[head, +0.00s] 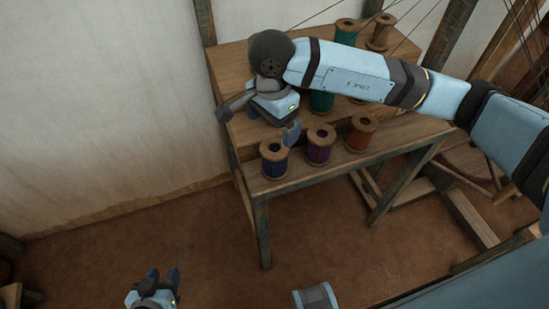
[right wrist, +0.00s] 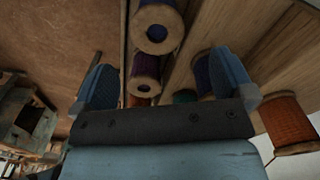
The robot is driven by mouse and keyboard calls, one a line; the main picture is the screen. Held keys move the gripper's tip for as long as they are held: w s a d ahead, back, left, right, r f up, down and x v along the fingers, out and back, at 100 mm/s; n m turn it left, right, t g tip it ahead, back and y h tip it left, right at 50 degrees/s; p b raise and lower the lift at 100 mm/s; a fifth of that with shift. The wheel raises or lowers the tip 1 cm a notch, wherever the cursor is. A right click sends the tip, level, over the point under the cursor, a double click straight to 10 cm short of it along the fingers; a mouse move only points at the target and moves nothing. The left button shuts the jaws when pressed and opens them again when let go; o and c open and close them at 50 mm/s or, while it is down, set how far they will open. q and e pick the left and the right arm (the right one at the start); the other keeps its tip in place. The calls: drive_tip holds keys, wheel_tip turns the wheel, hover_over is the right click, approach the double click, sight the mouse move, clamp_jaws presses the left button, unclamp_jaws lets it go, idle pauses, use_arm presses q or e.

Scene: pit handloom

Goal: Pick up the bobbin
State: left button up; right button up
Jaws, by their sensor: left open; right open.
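Several wooden-flanged bobbins stand on a stepped wooden stand. On its front step in the head view are a dark blue bobbin (head: 274,159), a purple bobbin (head: 319,146) and an orange-red bobbin (head: 361,133). The task does not say which one is meant. My right gripper (head: 260,126) is open and empty, just behind and above the blue bobbin. In the right wrist view a blue bobbin (right wrist: 157,28) and a purple one (right wrist: 144,76) show in the gap between its fingers (right wrist: 164,82). My left gripper (head: 161,278) is open and empty, low over the floor, away from the stand.
A green bobbin (head: 321,101) stands on the upper step, partly hidden by my right arm. More bobbins (head: 346,32) stand farther back. The wooden stand (head: 330,168) is beside a pale wall (head: 95,95). Loom beams and threads are at right.

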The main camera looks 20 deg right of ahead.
sight(275, 148)
drive_tip(key=shift+s+d+f, duration=0.1)
drive_tip(key=shift+f, duration=2.1)
drive_tip(key=shift+s+d+f, duration=0.1)
drive_tip(key=shift+f, duration=2.1)
drive_tip(key=c, duration=1)
drive_tip(key=shift+o, duration=0.2)
drive_tip(key=shift+r, duration=0.1)
